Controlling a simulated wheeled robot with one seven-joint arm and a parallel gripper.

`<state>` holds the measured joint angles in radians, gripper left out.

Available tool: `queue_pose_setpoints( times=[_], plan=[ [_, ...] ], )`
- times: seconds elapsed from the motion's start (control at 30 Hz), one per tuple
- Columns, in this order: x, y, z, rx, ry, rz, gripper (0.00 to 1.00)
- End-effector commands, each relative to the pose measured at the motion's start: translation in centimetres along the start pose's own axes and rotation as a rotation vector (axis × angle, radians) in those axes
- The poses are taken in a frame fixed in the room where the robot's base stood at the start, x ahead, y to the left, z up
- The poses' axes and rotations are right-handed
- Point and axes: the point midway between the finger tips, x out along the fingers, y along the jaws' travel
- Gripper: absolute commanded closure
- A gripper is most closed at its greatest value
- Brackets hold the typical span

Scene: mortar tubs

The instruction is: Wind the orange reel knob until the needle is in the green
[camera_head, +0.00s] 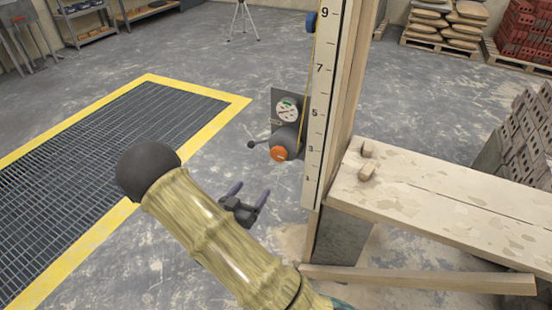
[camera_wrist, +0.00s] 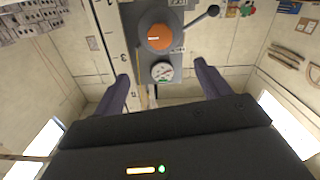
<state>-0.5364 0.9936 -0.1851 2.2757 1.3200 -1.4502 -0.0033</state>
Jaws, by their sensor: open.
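The orange reel knob (camera_head: 279,153) sits on a grey drum beside the tall numbered board, and a dark lever with a ball end sticks out to its left. The round white gauge (camera_head: 287,110) is above it, with a green zone along its upper edge; its needle is too small to read surely. My gripper (camera_head: 248,193) is open and empty, below and to the left of the knob and apart from it. In the wrist view the knob (camera_wrist: 160,37) and gauge (camera_wrist: 162,71) appear beyond and between the two fingers (camera_wrist: 160,83).
The numbered board (camera_head: 322,110) stands just right of the knob. A wooden plank bench (camera_head: 440,195) lies to the right, with a low beam (camera_head: 420,279) near the floor. A yellow-edged floor grate (camera_head: 150,83) lies left. Open floor surrounds the gripper.

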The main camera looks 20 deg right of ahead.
Motion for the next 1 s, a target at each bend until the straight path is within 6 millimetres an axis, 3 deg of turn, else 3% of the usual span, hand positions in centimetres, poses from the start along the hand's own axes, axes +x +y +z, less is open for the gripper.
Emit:
queue_pose_setpoints(
  times=[0.17, 0.8, 1.0],
  plan=[
    [2.2, 0.1, 0.0, 0.000, -0.001, 0.005, 0.24],
    [13.7, 0.4, 0.1, 0.001, -0.001, 0.009, 0.24],
    [16.3, 0.1, 0.1, 0.001, -0.001, 0.003, 0.24]
  ],
)
